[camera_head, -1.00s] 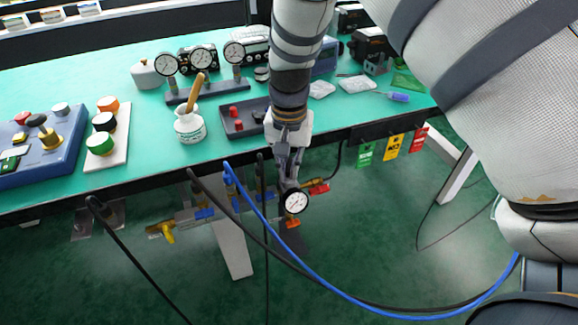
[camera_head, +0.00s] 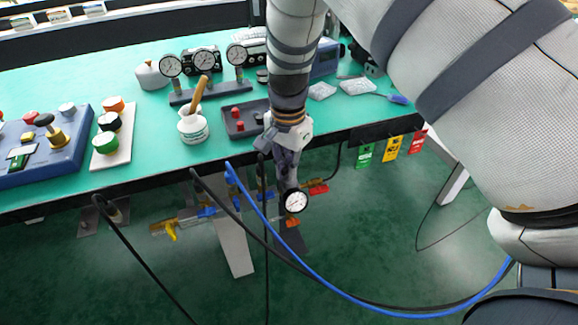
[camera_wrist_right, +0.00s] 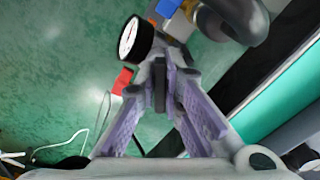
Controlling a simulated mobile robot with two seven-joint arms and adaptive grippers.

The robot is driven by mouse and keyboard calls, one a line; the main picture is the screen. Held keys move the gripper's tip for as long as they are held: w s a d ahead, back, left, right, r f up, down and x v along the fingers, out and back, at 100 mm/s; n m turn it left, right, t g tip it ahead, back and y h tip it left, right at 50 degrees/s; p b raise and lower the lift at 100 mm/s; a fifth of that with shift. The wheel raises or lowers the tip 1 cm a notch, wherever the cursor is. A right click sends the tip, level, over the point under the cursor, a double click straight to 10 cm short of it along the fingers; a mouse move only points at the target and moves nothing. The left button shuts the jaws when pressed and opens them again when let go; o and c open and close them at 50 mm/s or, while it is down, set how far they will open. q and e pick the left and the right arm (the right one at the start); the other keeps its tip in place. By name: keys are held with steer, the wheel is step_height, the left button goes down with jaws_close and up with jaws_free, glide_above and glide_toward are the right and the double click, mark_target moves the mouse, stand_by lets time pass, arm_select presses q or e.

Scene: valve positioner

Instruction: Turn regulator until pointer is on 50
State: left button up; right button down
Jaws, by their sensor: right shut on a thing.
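A small round gauge (camera_head: 295,201) with a white dial and black rim hangs below the bench's front edge, beside my right fingertips. It shows at a steep slant in the right wrist view (camera_wrist_right: 134,39). Its pointer is too small to read against the numbers. My right gripper (camera_head: 287,181) reaches down in front of the bench edge, and its purple-grey fingers (camera_wrist_right: 162,82) come together at the tips. They are shut on a dark part that seems to be the regulator knob, mostly hidden between them. My left gripper is not in view.
Pipework with a yellow-handled valve (camera_head: 172,230) runs under the bench (camera_head: 60,205). Blue hose (camera_head: 300,262) and black hoses loop in front. Red, yellow and green tags (camera_head: 390,146) hang at the right.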

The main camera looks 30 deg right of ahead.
stand_by(0.5)
steer(key=c, duration=1.7)
jaws_free()
step_height(320, 180, up, 12)
